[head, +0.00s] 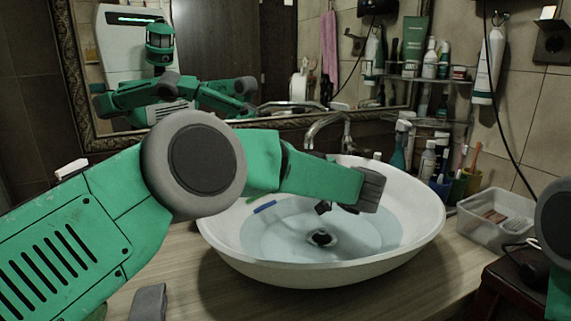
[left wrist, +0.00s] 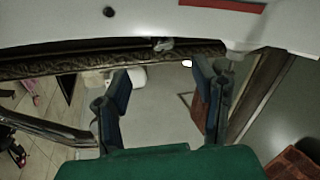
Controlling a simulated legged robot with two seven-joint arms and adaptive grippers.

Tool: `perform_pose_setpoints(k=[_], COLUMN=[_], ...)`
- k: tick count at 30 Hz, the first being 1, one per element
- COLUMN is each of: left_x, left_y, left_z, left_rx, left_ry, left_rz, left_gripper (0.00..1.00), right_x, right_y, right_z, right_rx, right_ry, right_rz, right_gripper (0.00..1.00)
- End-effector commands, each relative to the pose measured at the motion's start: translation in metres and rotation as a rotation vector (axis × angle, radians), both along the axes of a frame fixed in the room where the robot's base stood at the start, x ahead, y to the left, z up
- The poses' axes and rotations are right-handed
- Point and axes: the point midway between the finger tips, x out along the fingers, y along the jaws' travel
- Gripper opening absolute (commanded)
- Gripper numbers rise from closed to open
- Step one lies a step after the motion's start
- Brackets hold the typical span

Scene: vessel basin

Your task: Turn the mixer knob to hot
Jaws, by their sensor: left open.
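The chrome mixer tap (head: 326,122) stands behind the white basin (head: 225,250), its curved spout over the back rim. My left arm reaches across the basin in front of it. My left gripper (head: 342,206) is over the water, its fingers small and dark and partly hidden by the wrist. In the left wrist view the gripper (left wrist: 160,92) is open, with nothing between its fingers. A curved chrome piece at the left of that view looks like the tap's spout (left wrist: 40,127). I cannot make out the knob or its setting clearly. My right gripper is out of view.
Water stands in the basin over a dark drain (head: 320,238), with a blue strip (head: 265,207) near its left side. A framed mirror (head: 225,50) is behind. Bottles (head: 428,160) and cups crowd the right; a clear tray (head: 495,222) sits beside the basin.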

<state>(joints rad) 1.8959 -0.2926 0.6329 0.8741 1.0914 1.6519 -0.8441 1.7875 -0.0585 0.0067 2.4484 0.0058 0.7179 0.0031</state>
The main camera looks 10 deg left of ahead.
Motion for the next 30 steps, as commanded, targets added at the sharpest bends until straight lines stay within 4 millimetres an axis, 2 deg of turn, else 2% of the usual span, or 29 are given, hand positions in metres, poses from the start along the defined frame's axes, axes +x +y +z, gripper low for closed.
perform_pose_setpoints(k=[5,10,15,19,23,30], left_x=[-0.001,-0.012,-0.027,-0.030,-0.020,0.015], left_y=[0.003,0.011,0.009,0.008,0.016,0.050], left_z=[-0.001,-0.009,-0.003,0.000,-0.001,-0.001], left_rx=[0.011,0.076,0.121,0.131,0.132,0.132], left_ry=[0.011,0.071,0.085,0.079,0.077,0.076], left_rz=[-0.004,-0.062,-0.150,-0.178,-0.178,-0.175], left_gripper=[0.53,0.53,0.53,0.53,0.53,0.53], right_x=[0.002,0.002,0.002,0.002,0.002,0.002], right_y=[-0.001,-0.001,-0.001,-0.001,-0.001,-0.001], right_z=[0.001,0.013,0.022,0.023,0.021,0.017], right_rx=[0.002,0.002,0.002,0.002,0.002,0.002], right_ry=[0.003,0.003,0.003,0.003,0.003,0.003], right_rz=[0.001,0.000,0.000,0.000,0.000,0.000], right_gripper=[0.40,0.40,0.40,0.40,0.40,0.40])
